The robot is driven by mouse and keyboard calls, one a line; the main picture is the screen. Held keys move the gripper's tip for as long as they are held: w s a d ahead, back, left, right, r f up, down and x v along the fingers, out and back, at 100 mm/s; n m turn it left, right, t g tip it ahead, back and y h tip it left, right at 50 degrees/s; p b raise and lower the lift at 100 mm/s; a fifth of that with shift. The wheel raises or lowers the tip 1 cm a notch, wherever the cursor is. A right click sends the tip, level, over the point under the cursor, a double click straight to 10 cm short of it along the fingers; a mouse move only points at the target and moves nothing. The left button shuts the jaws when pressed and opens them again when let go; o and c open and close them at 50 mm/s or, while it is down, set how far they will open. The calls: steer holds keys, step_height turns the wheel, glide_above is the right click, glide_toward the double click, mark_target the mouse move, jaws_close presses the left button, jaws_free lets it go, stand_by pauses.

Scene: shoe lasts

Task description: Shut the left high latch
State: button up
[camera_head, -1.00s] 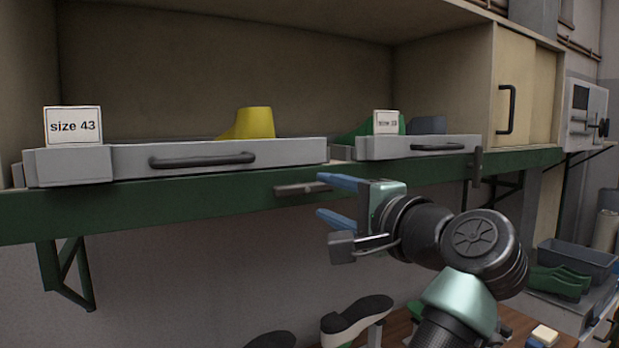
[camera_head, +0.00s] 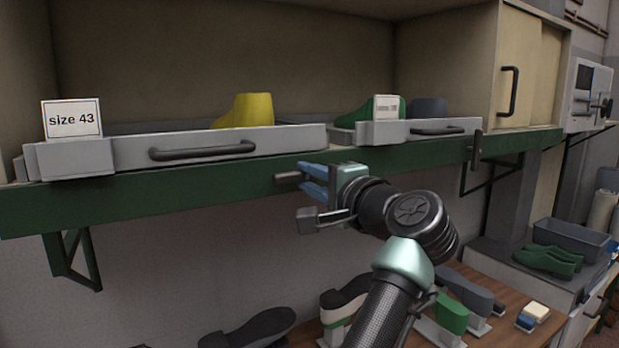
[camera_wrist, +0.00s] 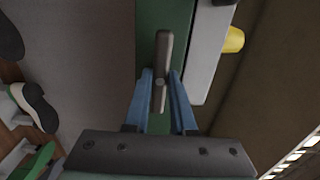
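The left high latch (camera_head: 288,178) is a small dark bar on the green front edge (camera_head: 220,190) of the shelf, lying about level under the size 43 drawer (camera_head: 285,140). In the wrist view the latch (camera_wrist: 163,55) runs lengthwise between my two blue fingers. My gripper (camera_head: 308,182) is at the latch's right end, with its fingers drawn in around it, one on each side. They look shut on it, though the exact contact is hard to see. Part of the latch's right end is hidden by the fingers in the head view.
A second latch (camera_head: 477,149) stands upright on the edge at the right. The right drawer (camera_head: 425,128) is beside the size 43 drawer. Below, a wooden bench (camera_head: 470,272) holds shoe lasts, with a grey bin (camera_head: 570,240) behind. The wall under the shelf is clear.

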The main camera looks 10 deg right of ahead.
jaws_close()
steer(key=shift+f+n+b, duration=0.1)
steer(key=shift+n+b, duration=0.3)
steer(key=n+b, duration=0.2)
steer(key=shift+f+n, duration=0.15)
steer(key=shift+n, duration=0.25)
steer(key=n+b, duration=0.3)
steer(key=n, duration=0.2)
steer(key=shift+b, duration=0.3)
steer(key=n+b, duration=0.1)
steer(key=n, duration=0.4)
steer(key=shift+b, duration=0.4)
steer(key=n+b, duration=0.1)
steer(key=n, duration=0.3)
steer(key=shift+r, duration=0.2)
steer(key=shift+n, duration=0.3)
